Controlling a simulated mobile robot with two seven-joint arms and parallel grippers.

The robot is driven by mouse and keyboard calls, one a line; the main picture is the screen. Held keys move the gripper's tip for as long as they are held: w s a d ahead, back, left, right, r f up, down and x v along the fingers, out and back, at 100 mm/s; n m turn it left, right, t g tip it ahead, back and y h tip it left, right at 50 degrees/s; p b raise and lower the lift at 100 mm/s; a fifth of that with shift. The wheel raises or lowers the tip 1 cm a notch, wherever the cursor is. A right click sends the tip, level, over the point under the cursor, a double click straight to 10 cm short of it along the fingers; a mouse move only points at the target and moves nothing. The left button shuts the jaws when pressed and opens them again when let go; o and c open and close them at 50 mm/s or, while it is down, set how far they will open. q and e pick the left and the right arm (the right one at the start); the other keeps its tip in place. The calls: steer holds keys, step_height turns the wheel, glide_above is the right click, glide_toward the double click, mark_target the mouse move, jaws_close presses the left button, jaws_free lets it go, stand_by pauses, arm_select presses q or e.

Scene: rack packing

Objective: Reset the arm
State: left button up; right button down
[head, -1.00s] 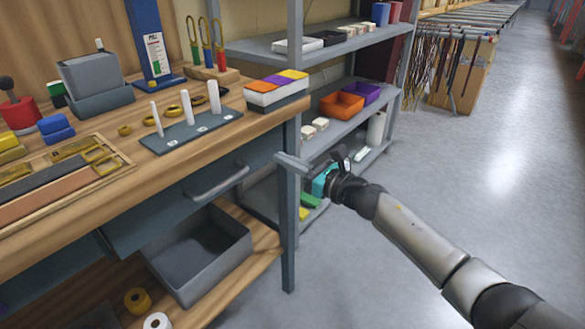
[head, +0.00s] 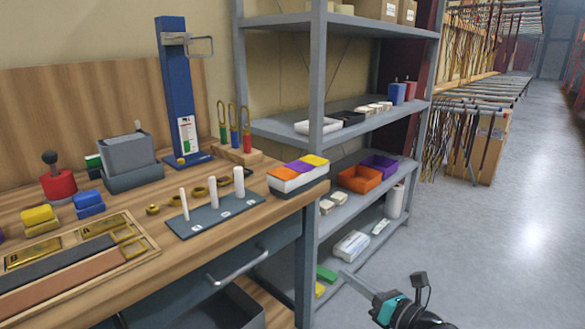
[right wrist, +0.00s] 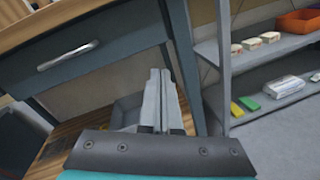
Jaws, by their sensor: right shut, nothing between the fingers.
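My right gripper (head: 358,283) shows at the bottom right of the head view, in front of the lower part of the shelf rack and to the right of the workbench. In the right wrist view its two grey fingers (right wrist: 161,98) lie side by side, shut, with nothing between them. The fingers point toward the space below the bench, near the bench leg. My left gripper is not in view.
The wooden workbench (head: 258,222) carries a pegboard (head: 217,214), a blue stand (head: 177,90) and several small parts. The grey shelf rack (head: 318,90) stands beside it with orange (head: 359,179) and purple (head: 378,166) bins. The floor (head: 500,240) at right is clear.

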steer(key=s+d+f+m+g+h+p, duration=0.1)
steer(key=s+d+f+m+h+p, duration=0.2)
steer(key=f+m, duration=0.45)
steer(key=s+d+f+m+g+h, duration=0.1)
steer(key=s+d+f+m+h, duration=0.25)
steer(key=s+f+m, duration=0.35)
steer(key=s+d+f+m+g+h+p, duration=0.1)
steer(key=s+d+f+m+h+p, duration=0.15)
steer(key=f+m, duration=0.55)
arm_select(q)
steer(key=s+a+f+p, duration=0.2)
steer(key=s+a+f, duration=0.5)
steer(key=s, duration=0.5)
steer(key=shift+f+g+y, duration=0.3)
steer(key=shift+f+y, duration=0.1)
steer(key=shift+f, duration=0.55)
arm_select(e)
steer(key=s+f+m+g, duration=0.3)
steer(key=s+f+m, duration=0.1)
steer(key=s, duration=0.6)
steer(key=s+f+m+g+h, duration=0.1)
steer(key=s+f+m, duration=0.3)
steer(key=s, duration=0.7)
steer(key=s+f+m+g, duration=0.4)
steer(key=s+f+m, duration=0.1)
steer(key=s, duration=0.6)
steer(key=shift+m+g+h, duration=0.3)
steer(key=shift+m+h, duration=0.05)
steer(key=shift+h, duration=0.05)
